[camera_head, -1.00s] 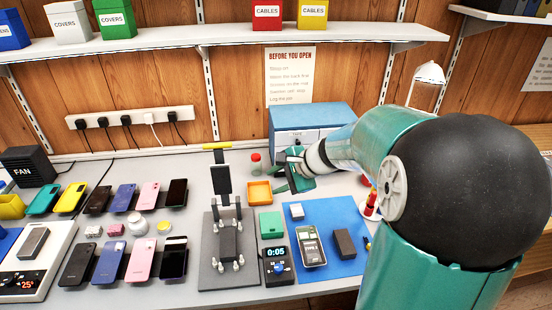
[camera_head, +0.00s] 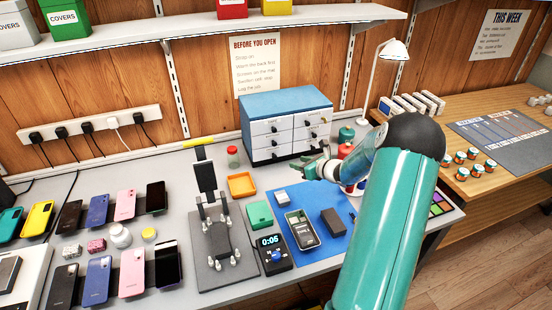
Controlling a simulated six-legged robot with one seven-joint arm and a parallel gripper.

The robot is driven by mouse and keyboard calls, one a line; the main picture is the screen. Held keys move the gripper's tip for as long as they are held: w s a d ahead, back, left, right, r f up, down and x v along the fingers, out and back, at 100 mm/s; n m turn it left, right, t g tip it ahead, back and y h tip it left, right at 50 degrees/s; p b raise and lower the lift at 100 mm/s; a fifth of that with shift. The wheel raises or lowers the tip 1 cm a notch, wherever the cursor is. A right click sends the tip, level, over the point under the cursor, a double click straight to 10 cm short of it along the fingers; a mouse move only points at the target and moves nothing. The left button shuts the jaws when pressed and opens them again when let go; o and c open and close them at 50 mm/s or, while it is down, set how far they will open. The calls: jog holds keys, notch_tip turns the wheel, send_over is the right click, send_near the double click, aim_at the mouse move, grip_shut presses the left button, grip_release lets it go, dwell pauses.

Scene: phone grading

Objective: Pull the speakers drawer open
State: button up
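A small blue cabinet (camera_head: 286,103) with two columns of white-fronted drawers (camera_head: 268,127) stands at the back of the bench. The drawers have dark handles and look shut. Their labels are too small to read, so I cannot tell which is the speakers drawer. My gripper (camera_head: 311,168) is in front of the cabinet's lower right part, near the back edge of the blue mat. It looks apart from the drawer handles and holds nothing that I can see. Its fingers are too small to tell whether they are open. My arm comes in from the right.
A blue mat (camera_head: 330,250) with a phone (camera_head: 303,229) and a dark block lies below the gripper. An orange tray (camera_head: 241,186) and a red-capped jar (camera_head: 233,157) are left of the cabinet. Red and teal bottles (camera_head: 346,134) stand close on its right, near a white lamp (camera_head: 394,48).

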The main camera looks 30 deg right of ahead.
aim_at(275, 157)
jog(key=x, duration=1.2)
jog(key=shift+w+a, duration=0.2)
jog(key=shift+w, duration=0.1)
grip_shut()
